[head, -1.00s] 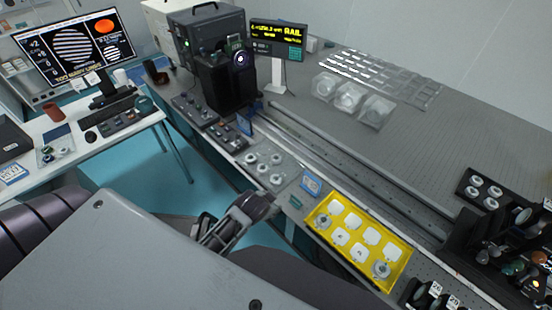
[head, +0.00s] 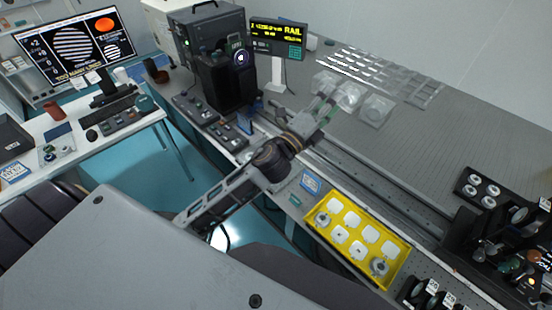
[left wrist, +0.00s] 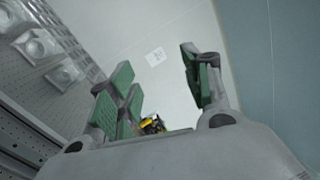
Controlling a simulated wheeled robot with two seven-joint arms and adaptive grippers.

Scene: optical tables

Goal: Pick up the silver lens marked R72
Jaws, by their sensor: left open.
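No marking R72 is readable on any lens, so I cannot tell which one it is. Round silver lenses lie in the yellow tray (head: 352,261), at its left corner (head: 322,219) and front right corner (head: 380,267). Several pale round lenses stand in a black holder (head: 462,189) at the right. My left gripper (head: 327,103) is above the table near the clear packages, well beyond the yellow tray. In the left wrist view it is open and empty (left wrist: 158,82), its green pads apart. The right gripper is not in view.
Clear packages (head: 376,112) lie beyond the rail. My left forearm hides most of a grey lens plate. Dark optical mounts (head: 505,245) crowd the right edge. A black instrument (head: 225,80) and a display (head: 278,38) stand at the back. The perforated table (head: 430,135) has free room.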

